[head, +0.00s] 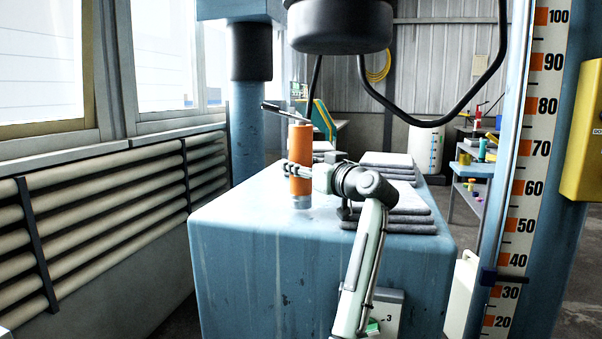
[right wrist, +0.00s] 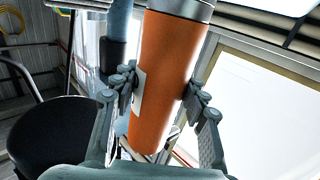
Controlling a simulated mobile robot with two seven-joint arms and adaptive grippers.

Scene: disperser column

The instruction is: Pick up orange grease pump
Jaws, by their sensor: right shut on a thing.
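The orange grease pump (head: 300,155) stands upright at the far left part of the blue machine top (head: 250,225). It has an orange cylinder, a grey base and a dark lever at its top. My right gripper (head: 297,170) reaches in from the right and is shut around the middle of the cylinder. In the right wrist view the pump (right wrist: 168,75) runs between the two fingers of my right gripper (right wrist: 160,92), one on each side. I cannot tell whether its base touches the surface. My left gripper is not in view.
Folded grey cloths (head: 390,222) lie in stacks right of the pump, beside my right arm. A dark round machine head (head: 340,25) with a hanging black hose is above. A column with a number scale (head: 520,200) stands at right. The machine top's front left is clear.

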